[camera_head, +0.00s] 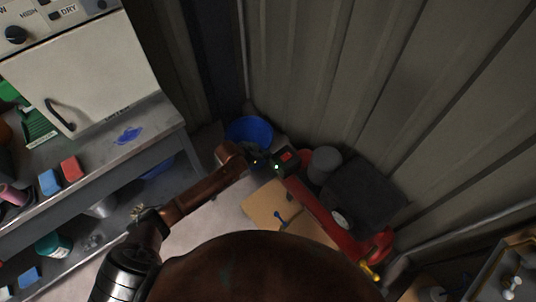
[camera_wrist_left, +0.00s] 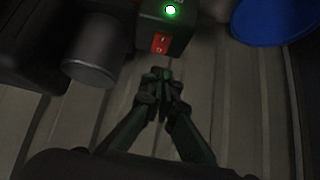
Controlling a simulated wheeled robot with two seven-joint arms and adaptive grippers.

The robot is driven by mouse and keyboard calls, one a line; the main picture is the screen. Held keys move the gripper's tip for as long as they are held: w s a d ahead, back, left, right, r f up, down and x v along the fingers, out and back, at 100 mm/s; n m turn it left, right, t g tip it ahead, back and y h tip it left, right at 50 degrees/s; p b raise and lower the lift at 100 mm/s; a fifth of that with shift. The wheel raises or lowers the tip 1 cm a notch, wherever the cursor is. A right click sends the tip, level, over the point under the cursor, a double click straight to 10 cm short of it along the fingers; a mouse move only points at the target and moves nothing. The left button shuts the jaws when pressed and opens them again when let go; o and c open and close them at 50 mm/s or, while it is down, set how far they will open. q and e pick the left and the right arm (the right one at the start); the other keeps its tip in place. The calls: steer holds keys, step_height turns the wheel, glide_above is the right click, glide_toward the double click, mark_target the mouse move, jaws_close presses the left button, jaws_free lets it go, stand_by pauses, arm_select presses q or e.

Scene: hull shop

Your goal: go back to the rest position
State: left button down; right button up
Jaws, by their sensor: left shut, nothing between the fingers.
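My left gripper (camera_head: 259,163) is at the end of my brown arm, which comes in from the lower left in the head view. In the left wrist view its dark fingers (camera_wrist_left: 164,86) are together with nothing between them. The fingertips point toward a dark box (camera_wrist_left: 168,28) with a green light and a red patch; I cannot tell how far apart they are. My right gripper is in neither view.
A blue bucket (camera_head: 249,131) and a grey cylinder (camera_head: 325,162) stand near the corrugated wall (camera_head: 390,80). A long red object (camera_head: 318,211) lies beside a tan panel (camera_head: 268,204). A grey workbench (camera_head: 160,120) carries a pale oven-like cabinet (camera_head: 85,65) at left.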

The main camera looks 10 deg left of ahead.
arm_select(q)
steer(key=shift+f, duration=0.1)
steer(key=s+a+f+n+g+y, duration=0.1)
steer(key=s+a+f, duration=0.5)
steer(key=f, duration=0.4)
steer(key=s+a+f+n+y, duration=0.1)
steer(key=s+a+f+n, duration=0.1)
steer(key=s+a+f, duration=0.6)
steer(key=s+a+f+n+g+y, duration=0.1)
steer(key=s+a+f+y, duration=0.3)
steer(key=f, duration=0.8)
steer(key=s+f+g, duration=0.1)
steer(key=s+f, duration=0.4)
steer(key=s, duration=1)
steer(key=s+f+n+g, duration=0.1)
steer(key=s+f, duration=0.4)
steer(key=s, duration=1)
steer(key=s+f+n+g, duration=0.1)
steer(key=s+f, duration=0.4)
steer(key=s, duration=1)
steer(key=shift+f+g+h, duration=0.3)
steer(key=shift+g+h, duration=0.1)
steer(key=shift+g, duration=0.2)
